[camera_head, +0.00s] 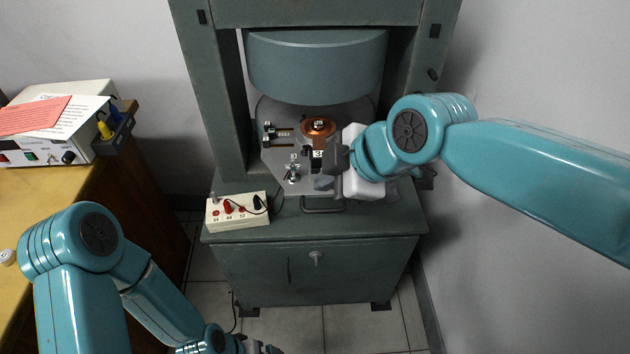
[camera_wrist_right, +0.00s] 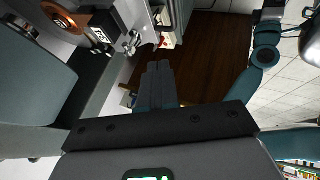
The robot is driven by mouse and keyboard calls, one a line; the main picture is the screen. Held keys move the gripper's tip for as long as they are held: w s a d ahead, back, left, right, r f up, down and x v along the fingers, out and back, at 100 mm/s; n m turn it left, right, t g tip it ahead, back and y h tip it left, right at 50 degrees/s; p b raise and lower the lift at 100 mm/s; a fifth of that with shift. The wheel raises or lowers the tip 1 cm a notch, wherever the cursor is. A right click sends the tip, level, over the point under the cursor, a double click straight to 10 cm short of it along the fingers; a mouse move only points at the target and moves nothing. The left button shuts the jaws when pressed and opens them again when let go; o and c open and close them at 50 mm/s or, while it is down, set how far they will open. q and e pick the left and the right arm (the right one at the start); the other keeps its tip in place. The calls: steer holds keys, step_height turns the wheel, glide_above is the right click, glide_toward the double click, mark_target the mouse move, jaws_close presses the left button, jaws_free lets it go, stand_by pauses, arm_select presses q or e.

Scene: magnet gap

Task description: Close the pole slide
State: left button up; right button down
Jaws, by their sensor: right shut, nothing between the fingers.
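The pole slide appears to be the plate assembly (camera_head: 276,163) in the gap of the grey magnet frame. The disc also shows at the upper left of the right wrist view (camera_wrist_right: 62,18). My right gripper (camera_head: 326,181) is shut and empty at the front right of the plate, partly hiding it. I cannot tell whether it touches. My left gripper (camera_head: 264,348) is low at the bottom edge, mostly cut off, its fingers unclear.
A grey upper pole (camera_head: 316,65) hangs above the plate. A white switch box (camera_head: 237,211) with red parts stands at the cabinet's front left. A handle bar (camera_head: 322,209) is below the plate. A wooden bench (camera_head: 120,205) with an instrument (camera_head: 60,125) is at left.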

mark_target(291, 180)
steer(key=b+x, duration=0.2)
steer(key=x, duration=0.7)
steer(key=shift+w+d+f, duration=0.1)
steer(key=shift+w+f, duration=0.05)
steer(key=shift+f, duration=0.05)
steer(key=w, duration=0.3)
steer(key=shift+w+a+r, duration=0.15)
steer(key=shift+a+r, duration=0.1)
steer(key=shift+w+r, duration=0.1)
steer(key=shift+w, duration=0.1)
steer(key=shift+w, duration=0.1)
